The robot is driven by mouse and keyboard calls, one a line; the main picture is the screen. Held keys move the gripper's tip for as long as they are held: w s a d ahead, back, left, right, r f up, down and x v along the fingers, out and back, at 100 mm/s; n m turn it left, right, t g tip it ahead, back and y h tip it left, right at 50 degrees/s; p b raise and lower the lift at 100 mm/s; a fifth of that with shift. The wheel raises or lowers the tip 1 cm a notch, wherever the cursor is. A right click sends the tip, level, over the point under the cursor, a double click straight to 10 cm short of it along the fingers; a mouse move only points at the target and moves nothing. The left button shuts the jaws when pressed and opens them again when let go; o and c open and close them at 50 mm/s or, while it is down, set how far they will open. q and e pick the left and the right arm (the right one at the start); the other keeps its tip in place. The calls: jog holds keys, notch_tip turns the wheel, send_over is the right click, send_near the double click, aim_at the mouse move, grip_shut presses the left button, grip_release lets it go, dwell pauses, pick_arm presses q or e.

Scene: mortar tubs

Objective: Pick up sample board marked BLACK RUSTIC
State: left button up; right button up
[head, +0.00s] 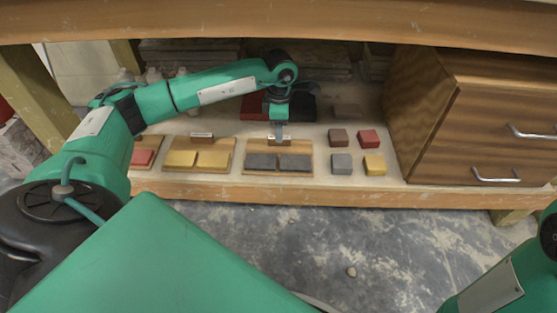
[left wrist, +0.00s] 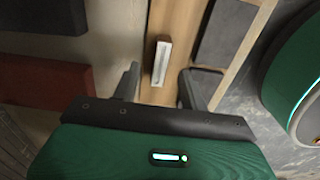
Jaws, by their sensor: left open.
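A wooden sample board (head: 301,147) with two dark grey-black tiles lies on the low shelf. It also shows in the left wrist view (left wrist: 181,22). A small label block (left wrist: 161,63) stands on its bare strip; its lettering is too small to read, so I cannot confirm BLACK RUSTIC. My left gripper (head: 279,134) is over the board's back edge, pointing down. In the left wrist view its fingers (left wrist: 159,86) are apart, with the label block seen between them and nothing held. My right gripper is out of view.
Left of this board lie a board with yellow tiles (head: 173,145) and one with a red tile (head: 146,142). Loose coloured blocks (head: 341,163) lie right. A wooden drawer unit (head: 470,120) closes the right side. The tabletop (head: 300,20) overhangs the shelf.

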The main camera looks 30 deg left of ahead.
aim_at(279, 153)
pick_arm(q)
notch_tip(279, 153, down, 3)
jog(key=shift+f+b, duration=0.1)
jog(key=shift+b, duration=0.7)
grip_shut()
